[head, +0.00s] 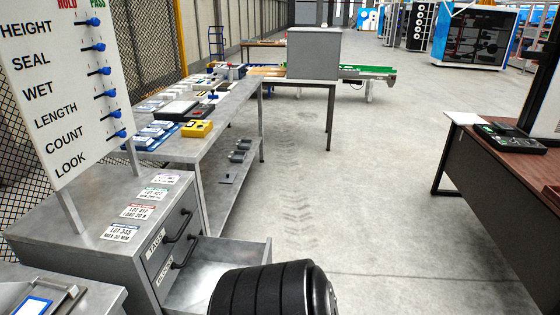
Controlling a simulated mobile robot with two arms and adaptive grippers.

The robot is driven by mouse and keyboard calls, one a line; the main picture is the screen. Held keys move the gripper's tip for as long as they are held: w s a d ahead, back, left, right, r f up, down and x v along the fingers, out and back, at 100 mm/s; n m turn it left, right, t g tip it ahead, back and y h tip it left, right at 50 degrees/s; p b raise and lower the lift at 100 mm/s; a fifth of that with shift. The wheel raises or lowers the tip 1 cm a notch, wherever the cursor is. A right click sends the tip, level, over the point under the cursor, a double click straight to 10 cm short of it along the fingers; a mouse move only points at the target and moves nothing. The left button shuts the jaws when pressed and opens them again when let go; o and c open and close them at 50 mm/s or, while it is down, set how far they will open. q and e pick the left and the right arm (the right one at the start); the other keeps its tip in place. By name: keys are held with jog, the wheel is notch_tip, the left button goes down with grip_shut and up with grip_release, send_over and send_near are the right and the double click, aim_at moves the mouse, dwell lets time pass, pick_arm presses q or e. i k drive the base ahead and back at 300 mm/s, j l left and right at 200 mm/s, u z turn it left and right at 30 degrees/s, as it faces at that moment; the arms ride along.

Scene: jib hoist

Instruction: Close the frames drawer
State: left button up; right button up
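A grey metal cabinet (110,240) stands at the lower left. Two closed drawer fronts with dark bar handles (179,226) and small white labels (155,243) face right; I cannot read the labels surely. Below them one drawer (256,252) is pulled out to the right, and the part of its inside that shows looks bare. Its front and label are hidden behind a black ribbed rounded shape at the bottom middle, perhaps part of my arm. I cannot confirm from a label that this is the frames drawer. Neither gripper shows.
A board with blue sliders (62,75) stands on the cabinet, above several lot cards (130,211). A metal workbench (215,110) with small items runs behind. A brown desk (490,180) is at the right. The concrete floor (385,190) between is clear.

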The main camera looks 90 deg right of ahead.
aim_at(191, 293)
jog(key=z, duration=2.4)
